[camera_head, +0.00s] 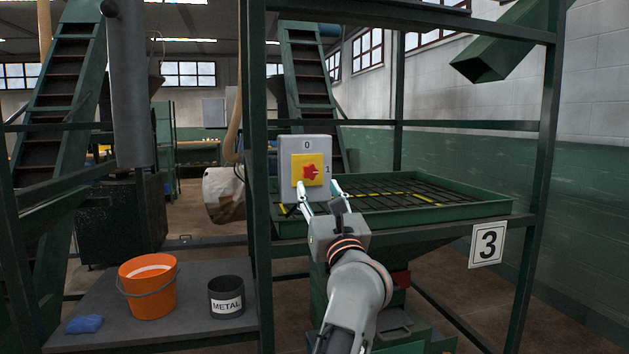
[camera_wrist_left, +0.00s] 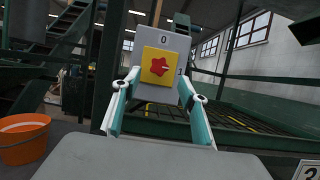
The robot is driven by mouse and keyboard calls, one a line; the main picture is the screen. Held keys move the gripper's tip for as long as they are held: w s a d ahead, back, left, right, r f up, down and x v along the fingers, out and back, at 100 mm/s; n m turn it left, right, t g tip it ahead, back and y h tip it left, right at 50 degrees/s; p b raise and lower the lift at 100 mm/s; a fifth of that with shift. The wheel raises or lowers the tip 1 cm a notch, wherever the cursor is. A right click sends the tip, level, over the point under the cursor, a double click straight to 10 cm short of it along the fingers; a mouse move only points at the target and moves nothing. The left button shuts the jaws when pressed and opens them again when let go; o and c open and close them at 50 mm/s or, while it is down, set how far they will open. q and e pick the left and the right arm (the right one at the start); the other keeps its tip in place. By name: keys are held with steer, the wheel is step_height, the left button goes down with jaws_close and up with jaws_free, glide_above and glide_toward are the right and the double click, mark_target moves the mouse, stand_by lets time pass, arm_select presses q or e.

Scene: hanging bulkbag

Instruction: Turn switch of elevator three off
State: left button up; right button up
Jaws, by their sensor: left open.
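The switch is a red star-shaped knob (camera_head: 311,172) on a yellow plate (camera_head: 300,159), set on a grey box (camera_head: 287,150) marked 0 at the top and 1 at the right. The box is on the green frame by the sign with the number 3 (camera_head: 488,244). A pale mark on the knob points right, toward the 1. My left gripper (camera_head: 318,187) is open just below and in front of the knob. In the left wrist view the red knob (camera_wrist_left: 158,67) shows between and beyond the fingertips (camera_wrist_left: 153,83), with nothing held. My right gripper is not in view.
A green grated hopper (camera_head: 440,212) stands behind my left arm. A green post (camera_head: 255,180) rises left of the box. An orange bucket (camera_head: 148,292), a dark METAL can (camera_head: 226,290) and a blue cloth (camera_head: 85,324) are on a grey table (camera_head: 195,325) at lower left.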

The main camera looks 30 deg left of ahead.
mark_target(311, 172)
arm_select(q)
steer(key=x, duration=0.7)
steer(key=shift+a+r+b, duration=0.15)
steer(key=shift+b, duration=0.2)
steer(key=c, duration=1.1)
